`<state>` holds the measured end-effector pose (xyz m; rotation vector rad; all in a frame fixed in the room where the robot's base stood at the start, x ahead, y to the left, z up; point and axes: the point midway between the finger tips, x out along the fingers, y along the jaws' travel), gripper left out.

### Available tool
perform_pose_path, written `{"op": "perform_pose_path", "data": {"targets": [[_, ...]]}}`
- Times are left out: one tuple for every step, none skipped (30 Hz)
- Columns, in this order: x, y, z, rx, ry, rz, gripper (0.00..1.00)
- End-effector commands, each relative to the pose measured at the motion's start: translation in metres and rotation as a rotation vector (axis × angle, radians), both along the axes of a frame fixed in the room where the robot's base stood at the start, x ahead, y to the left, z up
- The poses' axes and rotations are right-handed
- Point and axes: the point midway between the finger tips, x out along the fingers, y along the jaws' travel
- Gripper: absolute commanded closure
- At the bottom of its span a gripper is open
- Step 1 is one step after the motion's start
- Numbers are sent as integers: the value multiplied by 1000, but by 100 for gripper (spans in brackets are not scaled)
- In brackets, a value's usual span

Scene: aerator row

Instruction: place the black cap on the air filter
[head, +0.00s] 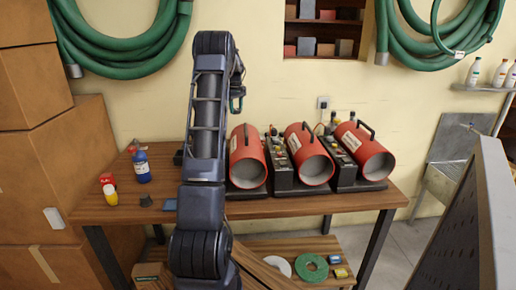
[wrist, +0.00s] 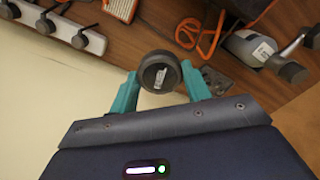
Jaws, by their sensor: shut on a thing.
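My gripper (wrist: 160,82) has teal fingers closed on a round black cap (wrist: 160,72) with a pale label on its face. The cap sits between the fingertips, clear of the table. In the head view my gripper (head: 237,100) is raised near the wall, above the left red heater-like unit, and the cap cannot be made out there. I cannot tell for certain which thing is the air filter. A grey body with a white label (wrist: 250,47) and a dark knob lies at the upper right of the wrist view.
Red cylindrical units (head: 248,160) with black bases stand in a row on the wooden table (head: 300,207). An orange cable (wrist: 188,36) shows in the wrist view. The table's front right is clear.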

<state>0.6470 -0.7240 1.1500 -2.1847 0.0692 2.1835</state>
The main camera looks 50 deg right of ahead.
Motion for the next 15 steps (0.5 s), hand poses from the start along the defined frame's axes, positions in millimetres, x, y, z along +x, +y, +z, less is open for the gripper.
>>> {"op": "perform_pose_path", "data": {"targets": [[-18,-15,1,0,-1,-46,74],[-27,-22,2,0,-1,-70,74],[-39,-31,3,0,0,-100,74],[-47,-37,3,0,0,-122,74],[-54,-42,3,0,0,-141,74],[-64,-48,4,0,0,-164,74],[-69,-52,4,0,0,-180,74],[-74,-56,5,0,0,-194,74],[-81,-60,5,0,0,-210,74],[-85,-62,5,0,0,-219,74],[-88,-64,6,0,0,-227,74],[-91,-66,5,1,0,-235,74],[-92,-67,4,1,1,-239,74],[-94,-68,2,1,1,-243,74],[-95,-68,-1,2,1,-245,74]]}}
